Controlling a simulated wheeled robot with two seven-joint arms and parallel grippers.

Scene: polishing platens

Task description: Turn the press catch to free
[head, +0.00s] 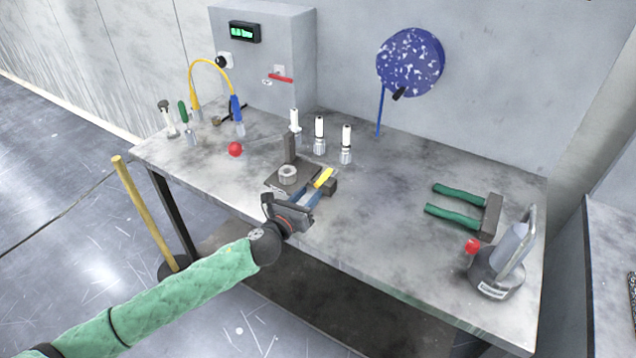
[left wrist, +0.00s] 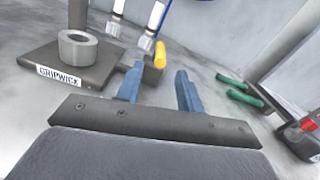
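A yellow handle (head: 323,177), which looks like the press catch, sits on a dark block at the base's right side. It also shows in the left wrist view (left wrist: 160,55), beyond and between my fingers. My left gripper (head: 308,192) has blue fingers spread apart with nothing between them, just in front of the yellow handle. I cannot tell any contact. My right gripper is out of view.
Several white-topped bottles (head: 319,135) stand behind the press. Green-handled tool (head: 460,203) and a grey weight-like device (head: 497,270) lie to the right. A grey cabinet (head: 262,60) stands at the back left. The table between press and green handles is clear.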

